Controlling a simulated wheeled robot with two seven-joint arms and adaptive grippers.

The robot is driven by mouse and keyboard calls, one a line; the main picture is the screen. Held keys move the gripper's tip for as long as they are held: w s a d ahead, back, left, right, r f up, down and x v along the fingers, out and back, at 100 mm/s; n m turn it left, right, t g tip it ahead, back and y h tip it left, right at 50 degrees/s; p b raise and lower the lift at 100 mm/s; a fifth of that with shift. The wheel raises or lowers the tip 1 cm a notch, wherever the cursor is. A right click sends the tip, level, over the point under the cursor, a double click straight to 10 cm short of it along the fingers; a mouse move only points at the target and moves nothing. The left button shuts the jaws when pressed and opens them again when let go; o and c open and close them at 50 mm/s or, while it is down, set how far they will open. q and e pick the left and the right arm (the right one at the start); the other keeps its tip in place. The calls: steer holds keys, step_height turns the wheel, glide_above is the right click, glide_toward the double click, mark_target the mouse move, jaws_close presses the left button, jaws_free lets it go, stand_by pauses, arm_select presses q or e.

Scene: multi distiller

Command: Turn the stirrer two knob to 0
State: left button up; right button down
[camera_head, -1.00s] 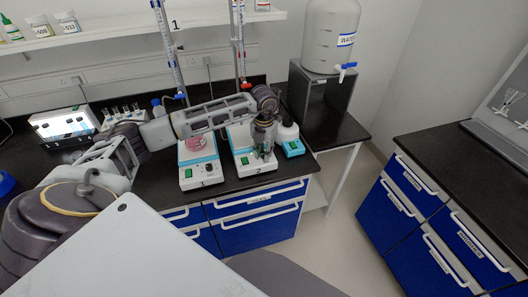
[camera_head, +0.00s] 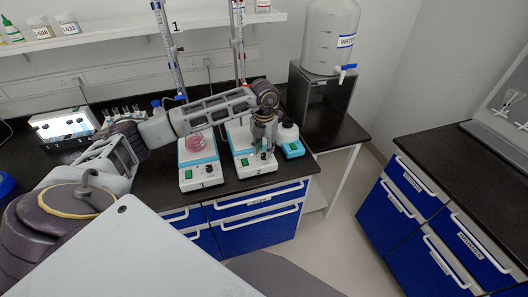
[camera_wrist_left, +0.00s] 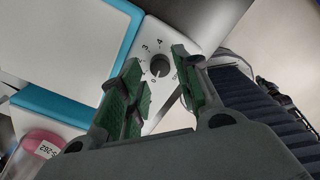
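Stirrer two (camera_head: 256,168) is a white and blue unit marked 2 on the black bench. Its small dark knob (camera_head: 263,156) is on the front panel, just below my left gripper (camera_head: 259,147). In the left wrist view, the round grey knob (camera_wrist_left: 160,65) shows with the numbers 3, 4 and 0 beside it; its exact setting is hard to read. My left gripper (camera_wrist_left: 158,58) is open, with green-padded fingers on either side of the knob in that view. I cannot tell whether they touch it. My right gripper is not in view.
Stirrer one (camera_head: 200,178), with a pink flask (camera_head: 195,142), stands left of stirrer two. A small blue-white device (camera_head: 293,149) and a white bottle (camera_head: 287,133) are close on the right. Burettes (camera_head: 170,50) rise behind. Bench drawers (camera_head: 262,222) are below.

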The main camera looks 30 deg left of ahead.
mark_target(264, 155)
arm_select(q)
step_height(264, 155, up, 10)
steer(key=shift+f, duration=0.2)
stand_by(0.8)
